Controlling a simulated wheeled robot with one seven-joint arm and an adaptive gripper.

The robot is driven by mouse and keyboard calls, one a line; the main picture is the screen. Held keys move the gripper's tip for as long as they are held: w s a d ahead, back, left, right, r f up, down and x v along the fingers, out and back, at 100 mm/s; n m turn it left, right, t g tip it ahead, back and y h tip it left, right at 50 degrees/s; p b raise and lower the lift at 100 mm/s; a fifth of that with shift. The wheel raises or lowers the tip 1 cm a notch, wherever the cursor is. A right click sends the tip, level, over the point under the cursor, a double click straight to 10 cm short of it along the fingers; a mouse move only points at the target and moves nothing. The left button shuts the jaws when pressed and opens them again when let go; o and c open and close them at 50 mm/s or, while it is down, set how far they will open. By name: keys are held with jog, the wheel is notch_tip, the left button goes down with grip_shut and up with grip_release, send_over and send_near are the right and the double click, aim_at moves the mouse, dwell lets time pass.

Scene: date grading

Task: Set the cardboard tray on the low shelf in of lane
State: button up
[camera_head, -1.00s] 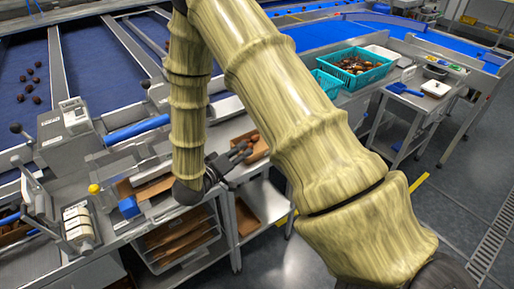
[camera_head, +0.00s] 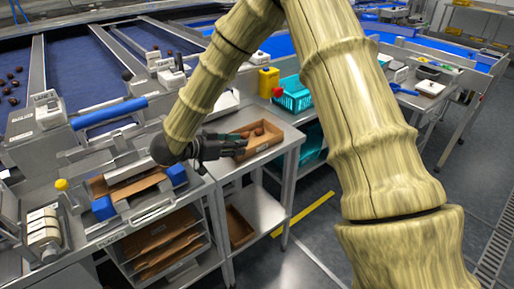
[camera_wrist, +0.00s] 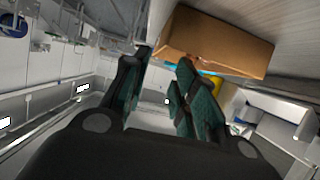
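A cardboard tray (camera_head: 275,137) with a few dark dates in it stands on the metal top of a small side table. My gripper (camera_head: 243,146) is at the tray's left end.
A teal crate (camera_head: 293,97) and a yellow container (camera_head: 268,80) stand behind the tray, the crate partly hidden by my arm. A rack with cardboard sheets (camera_head: 165,243) is left of the low shelf. The floor (camera_head: 310,255) in front is open, with a yellow line.

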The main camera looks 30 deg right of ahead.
aim_at(262, 143)
jog(key=shift+d+f, duration=0.1)
jog(key=shift+d, duration=0.25)
jog(key=x, duration=0.5)
jog(key=shift+p, duration=0.35)
jog(key=shift+s+p+x, duration=0.2)
jog(key=shift+p+x, duration=0.3)
jog(key=shift+x, duration=2.1)
grip_shut()
